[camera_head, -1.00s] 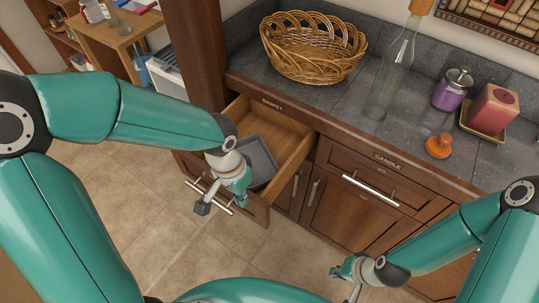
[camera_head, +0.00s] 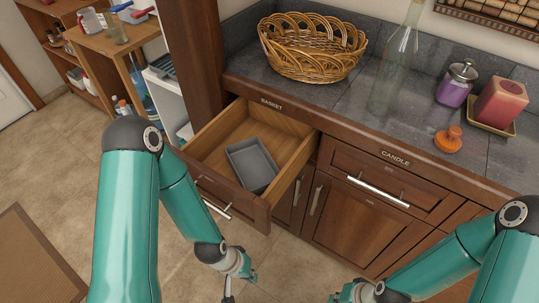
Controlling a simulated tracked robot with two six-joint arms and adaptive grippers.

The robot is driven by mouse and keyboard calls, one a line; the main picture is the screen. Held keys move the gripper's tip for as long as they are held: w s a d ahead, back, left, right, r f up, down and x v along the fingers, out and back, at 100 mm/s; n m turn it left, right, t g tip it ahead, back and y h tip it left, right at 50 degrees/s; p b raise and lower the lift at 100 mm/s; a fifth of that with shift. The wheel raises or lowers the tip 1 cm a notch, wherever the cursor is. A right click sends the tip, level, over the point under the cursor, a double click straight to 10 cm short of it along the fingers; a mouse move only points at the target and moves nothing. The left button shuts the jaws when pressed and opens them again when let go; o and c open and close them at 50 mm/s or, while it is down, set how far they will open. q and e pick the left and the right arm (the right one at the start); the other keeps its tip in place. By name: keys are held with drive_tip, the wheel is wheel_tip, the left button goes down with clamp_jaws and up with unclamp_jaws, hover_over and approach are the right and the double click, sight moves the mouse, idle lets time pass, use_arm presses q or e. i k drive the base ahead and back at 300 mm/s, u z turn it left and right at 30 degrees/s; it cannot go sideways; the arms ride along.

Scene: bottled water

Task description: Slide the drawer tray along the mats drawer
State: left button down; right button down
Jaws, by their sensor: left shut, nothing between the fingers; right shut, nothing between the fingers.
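The drawer (camera_head: 213,141) under the counter is pulled open, with pale wooden inner walls and a bar handle (camera_head: 217,210) on its front. A grey rectangular tray (camera_head: 252,165) lies inside it, in the right part, with bare drawer floor to its left and behind. The tray looks empty. My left gripper (camera_head: 239,277) is shut and empty, low in front of the drawer and clear of the tray. My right gripper (camera_head: 347,295) is shut and empty at the bottom edge, partly cut off, in front of the cabinet doors.
The counter bears a wicker basket (camera_head: 312,49), a clear bottle (camera_head: 395,69), an orange knob-like object (camera_head: 448,140), a purple jar (camera_head: 456,86) and a red candle (camera_head: 499,103). The "CANDLE" drawer (camera_head: 380,184) is shut. Wooden shelves stand at upper left; a mat (camera_head: 36,262) lies on the floor.

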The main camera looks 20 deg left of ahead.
sight(255, 170)
drive_tip(key=u, duration=0.05)
drive_tip(key=k, duration=0.45)
drive_tip(key=u, duration=0.3)
drive_tip(key=i, duration=0.25)
drive_tip(key=u, duration=3)
drive_tip(key=k, duration=1.65)
drive_tip(key=z, duration=1.05)
drive_tip(key=i, duration=0.55)
drive_tip(key=z, duration=0.1)
